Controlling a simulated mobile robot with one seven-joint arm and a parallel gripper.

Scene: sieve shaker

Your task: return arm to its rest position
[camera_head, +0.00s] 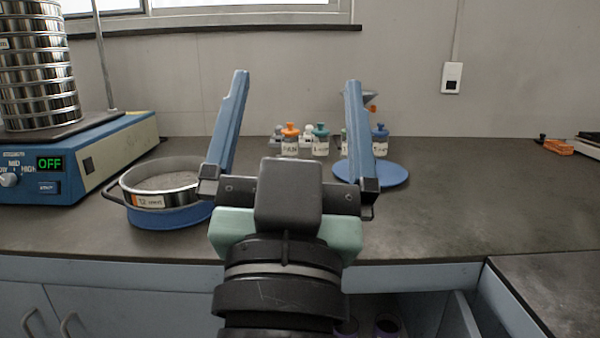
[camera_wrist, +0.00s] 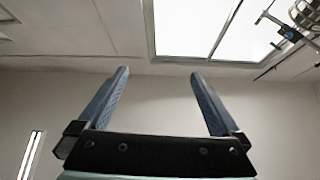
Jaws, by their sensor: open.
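My gripper (camera_head: 297,85) is open and empty, raised in front of the bench with its two blue fingers pointing up and spread wide apart. Nothing is between the fingers. My arm's wrist stands upright in front of the bench's front edge and hides part of the bench behind it.
The sieve shaker (camera_head: 100,155) reads OFF and bears a sieve stack (camera_head: 38,65) at left. A sieve (camera_head: 165,185) with pale contents sits on a blue base. Several capped bottles (camera_head: 320,142) and a blue disc (camera_head: 385,174) stand behind my gripper. The right bench is mostly clear.

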